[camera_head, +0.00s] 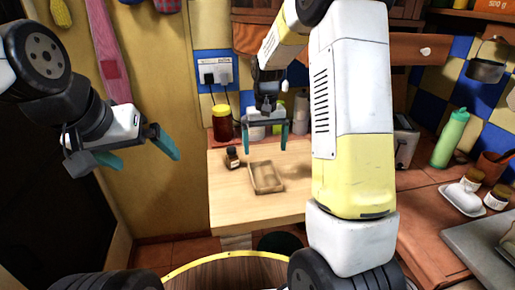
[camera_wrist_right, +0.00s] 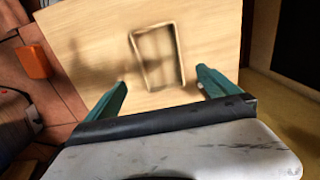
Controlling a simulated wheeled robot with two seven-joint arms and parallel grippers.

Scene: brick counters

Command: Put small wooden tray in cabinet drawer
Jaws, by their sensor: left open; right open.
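A small wooden tray (camera_head: 266,177) lies flat on the light wooden table in the head view. It also shows in the right wrist view (camera_wrist_right: 157,56), beyond and between the fingertips. My right gripper (camera_head: 266,140) is open and empty above the table, just behind and above the tray, apart from it. Its teal fingers also show in the right wrist view (camera_wrist_right: 163,90). My left gripper (camera_head: 140,155) is open and empty at the left, in front of the yellow wall, well away from the tray. A wooden drawer front with a pale knob (camera_head: 426,50) shows at the upper right and looks shut.
A small dark jar (camera_head: 232,157) stands left of the tray on the table (camera_head: 230,205). A red jar with a yellow lid (camera_head: 222,122) and bottles stand at the table's back. A green bottle (camera_head: 449,140) and a white dish (camera_head: 462,198) are on the right counter.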

